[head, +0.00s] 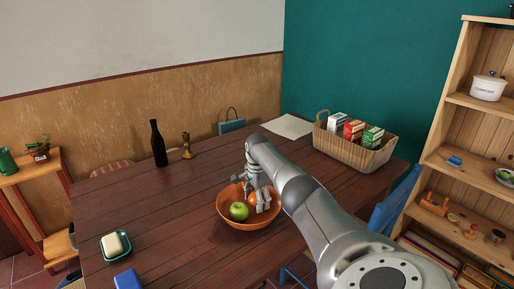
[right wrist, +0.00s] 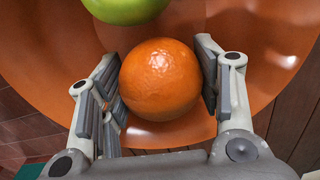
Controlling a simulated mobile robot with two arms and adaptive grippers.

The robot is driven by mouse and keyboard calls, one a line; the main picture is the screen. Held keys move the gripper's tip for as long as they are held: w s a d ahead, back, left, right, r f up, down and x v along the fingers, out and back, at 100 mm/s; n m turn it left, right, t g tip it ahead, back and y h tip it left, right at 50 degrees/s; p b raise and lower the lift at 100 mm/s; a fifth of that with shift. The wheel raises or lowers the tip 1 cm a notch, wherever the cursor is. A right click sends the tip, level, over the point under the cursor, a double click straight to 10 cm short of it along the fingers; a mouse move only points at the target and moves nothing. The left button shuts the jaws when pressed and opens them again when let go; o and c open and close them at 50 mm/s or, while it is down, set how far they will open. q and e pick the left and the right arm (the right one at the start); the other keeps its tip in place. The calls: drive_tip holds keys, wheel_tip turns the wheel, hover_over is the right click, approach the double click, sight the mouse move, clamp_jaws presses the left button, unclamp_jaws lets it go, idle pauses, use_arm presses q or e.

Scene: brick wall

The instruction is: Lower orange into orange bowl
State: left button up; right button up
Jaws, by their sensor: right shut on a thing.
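The orange (right wrist: 160,78) sits between the two fingers of my right gripper (right wrist: 162,88), which is shut on it. The right wrist view shows the orange inside the orange bowl (right wrist: 258,35), near its wall; I cannot tell whether it touches the bowl. In the head view the orange bowl (head: 247,223) stands on the table, with my right gripper (head: 257,200) reaching into it and partly covering the orange (head: 252,198). A green apple (head: 239,211) lies in the bowl beside the orange; it also shows at the top of the right wrist view (right wrist: 124,8). My left gripper is not in view.
The wooden table (head: 170,215) also carries a dark bottle (head: 158,145), a brass candlestick (head: 187,147), a basket with cartons (head: 352,152), and a green dish with a pale block (head: 115,245). A shelf (head: 470,165) stands at the right.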

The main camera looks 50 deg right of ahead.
drive_tip(key=shift+f+b, duration=0.4)
drive_tip(key=shift+f, duration=0.2)
idle(0.3)
drive_tip(key=o, duration=1.2)
drive_tip(key=shift+r, duration=0.1)
wheel_tip(320, 180, up, 12)
